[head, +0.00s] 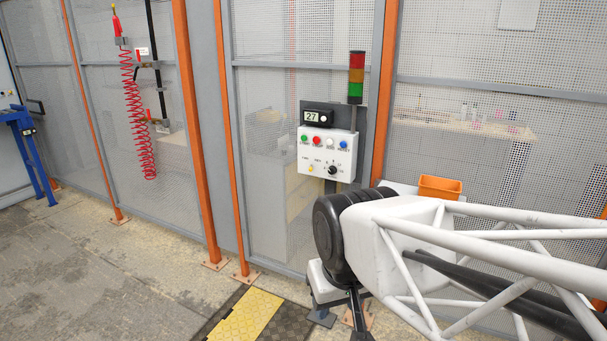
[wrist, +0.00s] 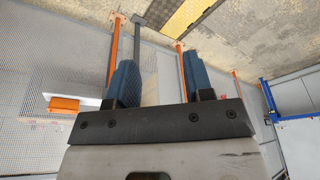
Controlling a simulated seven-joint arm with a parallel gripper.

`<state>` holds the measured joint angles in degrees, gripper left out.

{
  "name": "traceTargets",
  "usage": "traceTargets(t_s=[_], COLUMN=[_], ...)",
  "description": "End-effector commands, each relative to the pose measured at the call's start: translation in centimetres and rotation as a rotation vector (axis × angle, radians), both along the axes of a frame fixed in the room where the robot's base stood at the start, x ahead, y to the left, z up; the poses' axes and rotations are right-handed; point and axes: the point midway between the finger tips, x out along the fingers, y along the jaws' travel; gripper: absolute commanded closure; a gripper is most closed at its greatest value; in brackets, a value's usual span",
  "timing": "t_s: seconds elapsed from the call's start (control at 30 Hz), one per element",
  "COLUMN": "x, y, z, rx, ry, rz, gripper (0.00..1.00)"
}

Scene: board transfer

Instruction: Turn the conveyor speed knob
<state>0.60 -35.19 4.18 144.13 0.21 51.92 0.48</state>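A white control box (head: 311,158) hangs on the mesh fence in the head view, with green, red, white and blue buttons on top. A black round knob (head: 332,170) with marks around it is at its lower right, and a small yellow switch is to its left. Above is a dark display unit (head: 315,116) reading 27, with a round dial at its right. My gripper (wrist: 161,80) shows in the wrist view with two blue fingers apart and nothing between them. In the head view my arm is below and right of the box, and the fingers cannot be made out.
A red-orange-green light tower (head: 356,78) stands above the box. An orange bin (head: 440,187) is right of it, behind my arm, and also shows in the wrist view (wrist: 65,104). A red coiled hose (head: 134,110) hangs at left. A yellow floor plate (head: 246,314) lies below.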

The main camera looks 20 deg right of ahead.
Motion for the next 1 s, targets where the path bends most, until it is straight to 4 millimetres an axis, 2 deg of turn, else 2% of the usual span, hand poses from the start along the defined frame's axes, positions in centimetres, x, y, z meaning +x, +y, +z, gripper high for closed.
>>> traceTargets(t_s=[0.03, 0.1, 0.27, 0.67, 1.0], x=[0.9, 2.3, 6.8, 19.7, 30.4], y=[0.0, 0.1, 0.3, -0.3, -2.0], z=[0.1, 0.4, 1.2, 2.9, 3.3], rx=[0.005, 0.015, 0.039, 0.083, 0.085], ry=[-0.010, -0.033, -0.108, -0.329, -0.511], rz=[-0.001, 0.000, -0.003, -0.037, -0.093], gripper=[0.45, 0.39, 0.39, 0.39, 0.39])
